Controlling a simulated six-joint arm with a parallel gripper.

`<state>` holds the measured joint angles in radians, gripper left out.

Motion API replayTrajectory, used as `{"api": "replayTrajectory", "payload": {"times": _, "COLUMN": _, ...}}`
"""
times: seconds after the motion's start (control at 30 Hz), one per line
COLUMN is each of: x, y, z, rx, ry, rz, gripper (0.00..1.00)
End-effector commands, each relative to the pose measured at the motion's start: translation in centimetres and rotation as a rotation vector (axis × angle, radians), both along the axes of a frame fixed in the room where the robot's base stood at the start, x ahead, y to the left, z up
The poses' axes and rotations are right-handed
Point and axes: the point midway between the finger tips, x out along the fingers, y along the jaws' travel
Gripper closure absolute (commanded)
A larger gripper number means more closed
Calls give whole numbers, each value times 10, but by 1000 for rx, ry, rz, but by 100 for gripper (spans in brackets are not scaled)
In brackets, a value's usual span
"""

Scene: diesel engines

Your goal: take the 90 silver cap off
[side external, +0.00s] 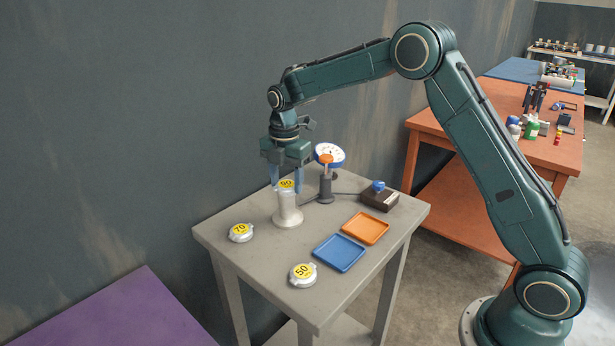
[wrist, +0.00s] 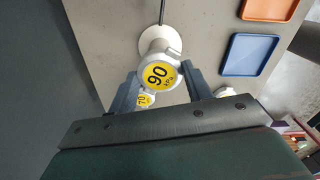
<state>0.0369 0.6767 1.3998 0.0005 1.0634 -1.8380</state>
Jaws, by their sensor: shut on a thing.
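The 90 silver cap (side external: 286,185) has a yellow label and is at the top of a pale post with a wide round foot (side external: 288,217). I cannot tell whether it touches the post or is just above it. My gripper (side external: 285,180) points down with its blue fingers on either side of the cap and is shut on it. In the wrist view the cap (wrist: 158,76) is between the fingers, label facing the camera. The post foot (wrist: 172,40) shows beyond it.
The 70 cap (side external: 240,232) and 50 cap (side external: 302,273) lie on the grey table (side external: 260,265). A blue tray (side external: 339,253) and an orange tray (side external: 366,228) are at the right.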

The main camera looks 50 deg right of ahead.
Motion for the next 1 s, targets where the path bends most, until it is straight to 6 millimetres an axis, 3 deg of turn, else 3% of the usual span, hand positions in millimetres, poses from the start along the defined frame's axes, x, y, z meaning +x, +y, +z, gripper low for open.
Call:
{"api": "replayTrajectory", "payload": {"times": 0.17, "x": -2, "y": 0, "z": -5, "rx": 1, "ry": 10, "rz": 0, "gripper": 97}}
{"api": "replayTrajectory", "payload": {"times": 0.2, "x": -2, "y": 0, "z": -5, "rx": 1, "ry": 10, "rz": -1, "gripper": 47}}
{"api": "replayTrajectory", "payload": {"times": 0.3, "x": -2, "y": 0, "z": -4, "rx": 0, "ry": 9, "rz": -1, "gripper": 27}}
{"api": "replayTrajectory", "payload": {"times": 1.0, "x": 0, "y": 0, "z": -1, "rx": 1, "ry": 2, "rz": -29, "gripper": 29}}
